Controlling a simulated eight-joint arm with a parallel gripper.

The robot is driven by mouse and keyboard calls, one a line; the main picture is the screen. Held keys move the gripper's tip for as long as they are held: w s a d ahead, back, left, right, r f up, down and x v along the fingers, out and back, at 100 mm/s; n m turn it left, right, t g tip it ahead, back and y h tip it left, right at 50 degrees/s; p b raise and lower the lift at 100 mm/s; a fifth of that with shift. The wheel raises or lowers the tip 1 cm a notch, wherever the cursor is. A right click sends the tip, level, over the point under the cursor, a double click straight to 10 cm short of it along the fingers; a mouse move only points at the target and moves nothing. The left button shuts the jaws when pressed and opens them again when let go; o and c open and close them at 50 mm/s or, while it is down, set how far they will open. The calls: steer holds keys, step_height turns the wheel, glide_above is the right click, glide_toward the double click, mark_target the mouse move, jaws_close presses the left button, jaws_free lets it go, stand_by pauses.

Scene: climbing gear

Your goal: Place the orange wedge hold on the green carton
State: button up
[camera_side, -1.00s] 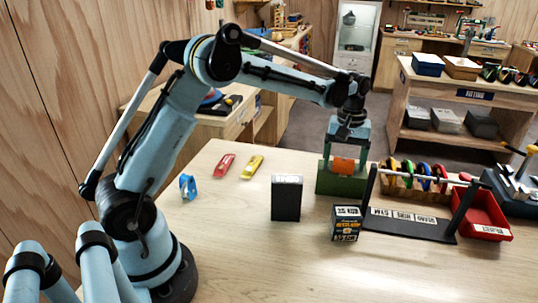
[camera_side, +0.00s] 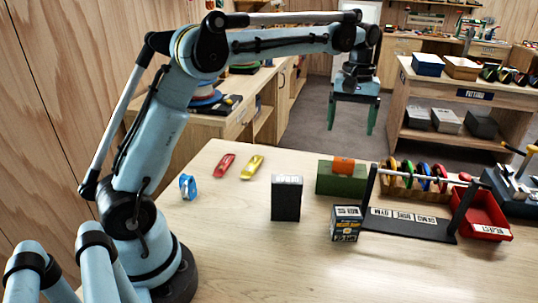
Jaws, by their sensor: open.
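The orange wedge hold (camera_side: 343,165) rests on top of the green carton (camera_side: 341,184), near the middle of its top face. The carton stands on the table, behind the small dark printed box. My gripper (camera_side: 352,124) is open and empty. It is raised above and behind the carton in the picture, with its two green fingers apart and clear of the hold.
A black box (camera_side: 286,198) stands left of the carton, and a small printed box (camera_side: 346,224) stands in front. A black bar stand (camera_side: 411,221), a rack of coloured discs (camera_side: 420,177) and a red bin (camera_side: 482,213) are to the right. Red (camera_side: 224,164) and yellow (camera_side: 252,167) pieces lie left.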

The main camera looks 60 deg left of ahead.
steer(key=s+d+r+m+t, duration=0.3)
steer(key=s+m+t, duration=0.15)
steer(key=s, duration=0.55)
steer(key=s+d+f+m+t, duration=0.2)
steer(key=s+f+m, duration=0.2)
steer(key=s+f, duration=0.3)
steer(key=s, duration=0.3)
steer(key=shift+s+t, duration=0.35)
